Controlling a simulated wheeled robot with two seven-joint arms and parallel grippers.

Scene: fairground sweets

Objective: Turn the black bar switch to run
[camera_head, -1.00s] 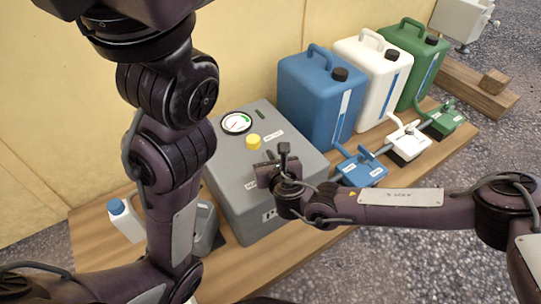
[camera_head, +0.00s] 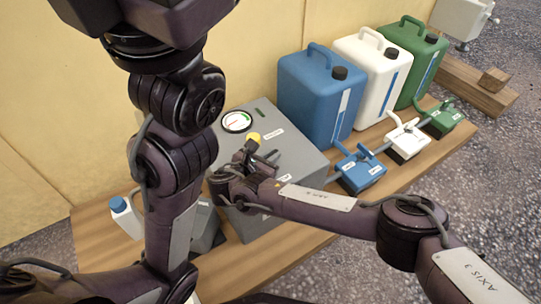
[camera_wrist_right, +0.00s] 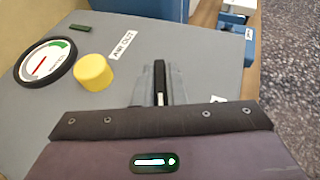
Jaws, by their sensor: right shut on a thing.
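The black bar switch (camera_wrist_right: 159,75) is on top of the grey control box (camera_wrist_right: 205,50). In the right wrist view it stands between the two fingers of my right gripper (camera_wrist_right: 160,88), which are shut on it. In the head view my right gripper (camera_head: 258,156) is over the top of the grey box (camera_head: 300,158), just in front of the yellow knob (camera_head: 254,136). The switch is mostly hidden there, and its run label cannot be read. My left arm crosses the left of the head view; its gripper is out of view.
A round gauge (camera_head: 237,121) sits beside the yellow knob. Blue (camera_head: 312,100), white (camera_head: 368,85) and green (camera_head: 425,65) cans stand on the wooden board (camera_head: 90,235), with small valve boxes in front. A white bottle (camera_head: 124,220) is left of the grey box.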

